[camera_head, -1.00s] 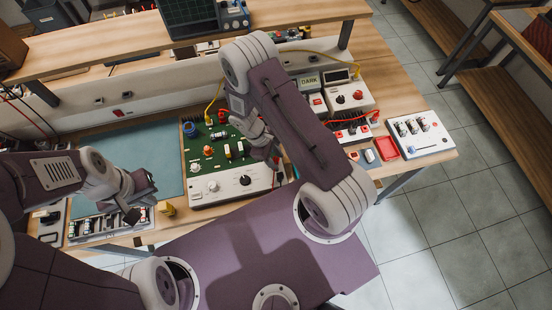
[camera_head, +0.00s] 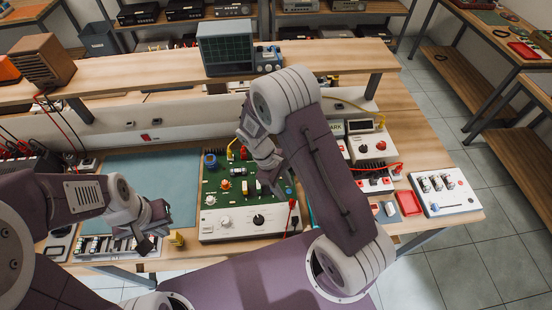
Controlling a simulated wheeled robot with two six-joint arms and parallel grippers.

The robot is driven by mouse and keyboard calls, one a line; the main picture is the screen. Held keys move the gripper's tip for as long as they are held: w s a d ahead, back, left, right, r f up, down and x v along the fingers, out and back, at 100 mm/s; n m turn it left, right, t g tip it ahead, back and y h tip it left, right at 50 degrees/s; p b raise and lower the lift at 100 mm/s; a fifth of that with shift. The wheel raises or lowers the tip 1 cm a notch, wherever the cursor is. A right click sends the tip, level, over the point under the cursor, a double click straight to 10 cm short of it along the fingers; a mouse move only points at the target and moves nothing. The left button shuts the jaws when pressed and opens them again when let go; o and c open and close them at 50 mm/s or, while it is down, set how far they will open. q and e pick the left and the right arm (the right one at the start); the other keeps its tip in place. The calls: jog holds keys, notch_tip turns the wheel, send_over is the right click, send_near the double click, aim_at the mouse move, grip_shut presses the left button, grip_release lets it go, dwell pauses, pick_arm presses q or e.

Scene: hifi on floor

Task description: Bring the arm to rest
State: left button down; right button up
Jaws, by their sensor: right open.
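My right gripper (camera_head: 272,182) hangs over the right part of the green circuit board (camera_head: 218,184), with its jaws open. I see nothing between its fingers. Its bent purple arm comes in from the lower right and hides the board's right edge. My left gripper (camera_head: 154,236) is at the front of the bench, left of the board, above a row of small parts (camera_head: 95,247). Its dark fingertips look apart, with nothing seen between them. I cannot tell whether either gripper touches anything below it.
A teal mat (camera_head: 150,172) lies bare left of the board. Meters, a red tray (camera_head: 408,202) and a white switch box (camera_head: 445,192) stand at right. Tiled floor (camera_head: 480,255) is clear beyond.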

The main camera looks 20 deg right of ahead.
jog(key=s+r+m+t+y+b, duration=0.3)
jog(key=s+r+m, duration=0.3)
jog(key=m, duration=0.3)
jog(key=shift+s+r+m+t+y, duration=0.15)
jog(key=shift+r+m+t+y, duration=0.15)
jog(key=shift+r+t, duration=0.4)
jog(key=shift+s+d, duration=0.15)
jog(key=shift+s, duration=0.05)
jog(key=shift+w, duration=0.15)
